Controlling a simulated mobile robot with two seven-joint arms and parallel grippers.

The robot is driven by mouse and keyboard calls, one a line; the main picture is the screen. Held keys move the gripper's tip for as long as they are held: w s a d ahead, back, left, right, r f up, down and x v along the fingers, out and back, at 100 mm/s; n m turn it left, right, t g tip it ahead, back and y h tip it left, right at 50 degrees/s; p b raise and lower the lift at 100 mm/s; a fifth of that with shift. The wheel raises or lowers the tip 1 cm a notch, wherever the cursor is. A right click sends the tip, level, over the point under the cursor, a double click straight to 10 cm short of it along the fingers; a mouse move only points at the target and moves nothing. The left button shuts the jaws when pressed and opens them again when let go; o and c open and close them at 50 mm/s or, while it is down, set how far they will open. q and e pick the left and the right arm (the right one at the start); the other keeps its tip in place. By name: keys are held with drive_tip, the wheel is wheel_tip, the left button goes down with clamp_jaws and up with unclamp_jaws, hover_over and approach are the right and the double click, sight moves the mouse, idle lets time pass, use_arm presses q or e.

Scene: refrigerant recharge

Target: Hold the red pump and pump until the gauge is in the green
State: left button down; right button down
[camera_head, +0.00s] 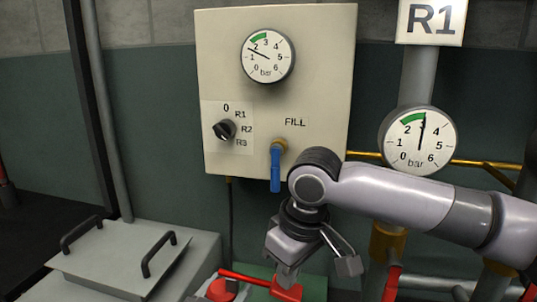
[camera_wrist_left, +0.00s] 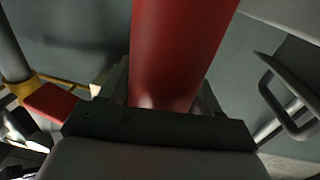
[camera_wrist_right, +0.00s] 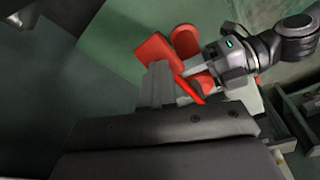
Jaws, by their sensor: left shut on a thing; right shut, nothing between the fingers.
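The red pump (camera_head: 222,289) stands low in the head view on a green base, with a red bar running right to a red block (camera_head: 288,291). My left gripper (camera_wrist_left: 165,110) is shut on the pump's red cylinder (camera_wrist_left: 180,50). My right gripper (camera_head: 287,277) is shut and empty, pointing down at the red block. The right wrist view shows its fingers close to the red bar; contact is unclear. The panel gauge (camera_head: 267,56) has its needle between 1 and 2, below its green band. The R1 gauge (camera_head: 417,141) reads about 3, at its green band's upper end.
The beige panel (camera_head: 325,60) carries a selector knob (camera_head: 224,129) and a blue FILL valve (camera_head: 276,168) hanging down. A grey box with a handled lid (camera_head: 115,255) stands at lower left. A brass pipe (camera_head: 475,162) and red-handled valves are at right, behind my right arm.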

drive_tip(key=shift+a+r, duration=0.25)
drive_tip(key=shift+r, duration=0.9)
wheel_tip(320, 180, up, 6)
drive_tip(key=shift+d+r, duration=0.15)
idle(0.7)
drive_tip(key=shift+f, duration=2.2)
idle(0.7)
drive_tip(key=shift+f, duration=2.15)
drive_tip(key=shift+r, duration=0.95)
wheel_tip(320, 180, up, 7)
drive_tip(key=shift+f, duration=0.15)
